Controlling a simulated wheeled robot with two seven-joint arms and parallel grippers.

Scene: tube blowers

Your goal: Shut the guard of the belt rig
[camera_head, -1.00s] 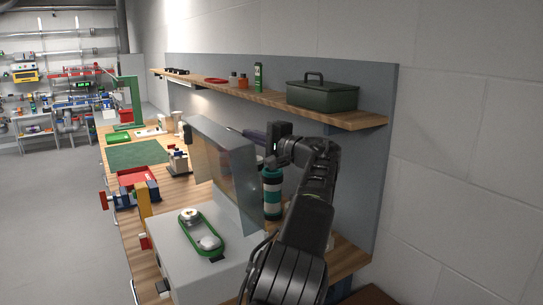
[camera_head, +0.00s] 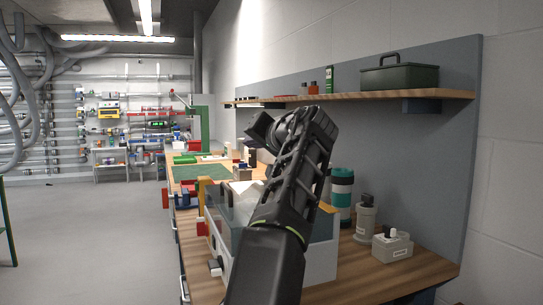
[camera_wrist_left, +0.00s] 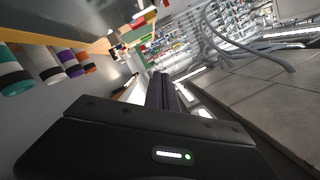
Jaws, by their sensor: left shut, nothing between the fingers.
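The belt rig, a light grey box (camera_head: 322,262), stands on the bench, and my left arm hides its middle. Its guard (camera_head: 238,214), a translucent panel, shows low at the rig to the left of my arm. No panel stands upright above the rig, but my arm hides whether the guard is fully seated. The green belt is not visible. My left gripper (camera_head: 259,130) is raised above the rig, apart from the guard. In the left wrist view its dark fingers (camera_wrist_left: 161,80) are together and empty. My right gripper is not in view.
A teal and white bottle (camera_head: 342,192), a grey cylindrical fitting (camera_head: 365,222) and a small grey box (camera_head: 392,247) stand right of the rig. A shelf (camera_head: 437,94) with a green toolbox (camera_head: 400,77) hangs above. Open floor (camera_head: 95,235) lies left.

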